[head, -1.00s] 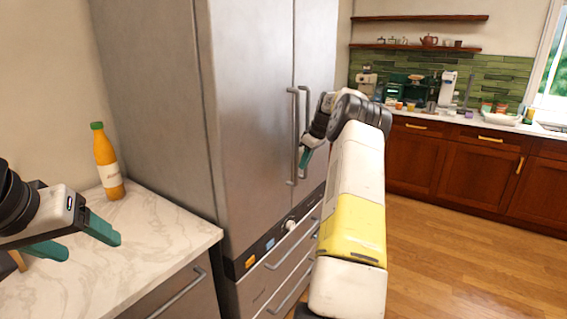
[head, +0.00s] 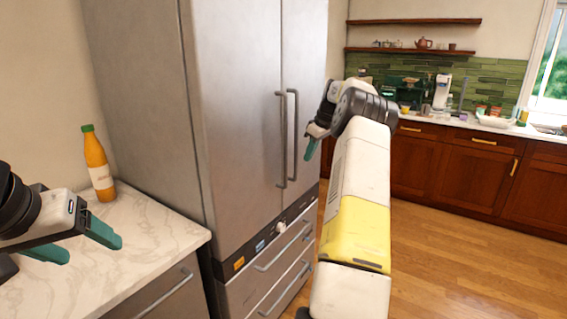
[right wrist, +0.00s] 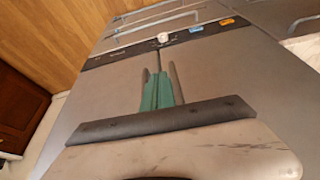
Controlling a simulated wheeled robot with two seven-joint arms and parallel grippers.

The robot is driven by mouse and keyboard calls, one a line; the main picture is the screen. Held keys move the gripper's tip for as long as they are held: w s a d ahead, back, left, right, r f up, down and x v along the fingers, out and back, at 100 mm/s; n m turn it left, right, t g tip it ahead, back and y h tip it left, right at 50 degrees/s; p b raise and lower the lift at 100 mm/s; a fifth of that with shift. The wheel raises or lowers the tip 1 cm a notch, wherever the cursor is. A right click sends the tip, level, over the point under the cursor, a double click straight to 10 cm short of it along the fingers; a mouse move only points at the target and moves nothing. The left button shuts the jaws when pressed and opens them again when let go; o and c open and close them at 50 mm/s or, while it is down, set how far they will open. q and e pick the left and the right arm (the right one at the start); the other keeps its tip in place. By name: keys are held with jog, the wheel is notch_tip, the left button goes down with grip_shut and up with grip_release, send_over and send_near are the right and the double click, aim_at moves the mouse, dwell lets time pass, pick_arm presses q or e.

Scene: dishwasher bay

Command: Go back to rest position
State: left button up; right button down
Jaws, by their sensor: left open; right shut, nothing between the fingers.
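My left gripper (head: 84,243) is at the left edge of the head view, above the marble counter. Its teal fingers are apart and nothing is between them. My right gripper (head: 309,148) is raised in front of the steel fridge (head: 240,110), to the right of its door handles (head: 285,135) in the picture and apart from them. In the right wrist view its teal fingers (right wrist: 158,90) are together and empty, with the fridge front behind them. Both fridge doors look closed.
An orange bottle (head: 98,165) with a green cap stands on the marble counter (head: 150,235) by the wall. Drawers with bar handles (head: 285,250) are below the fridge doors. Wooden cabinets (head: 450,165) line the back. The wooden floor (head: 440,260) at right is clear.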

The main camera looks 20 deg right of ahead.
jog(key=s+a+r, duration=0.5)
jog(key=a+r, duration=0.6)
jog(key=r, duration=0.1)
jog(key=s+a+r+m+h, duration=0.1)
jog(key=s+a+r, duration=0.1)
jog(key=s+a, duration=0.3)
jog(key=s+a+r+m, duration=0.1)
jog(key=s+a+r, duration=0.2)
jog(key=s+a, duration=0.1)
jog(key=s+a+f+m+t, duration=0.1)
jog(key=s+a+f, duration=0.2)
jog(key=s, duration=0.5)
jog(key=s+a+f+m, duration=0.1)
jog(key=s+a, duration=0.3)
jog(key=s, duration=0.5)
jog(key=s+a+f+m+t+y, duration=0.1)
jog(key=s+a+f, duration=0.3)
jog(key=s, duration=0.5)
jog(key=shift+a+f+m+t, duration=0.2)
jog(key=shift+f+m+t, duration=0.1)
jog(key=shift+f+m, duration=0.1)
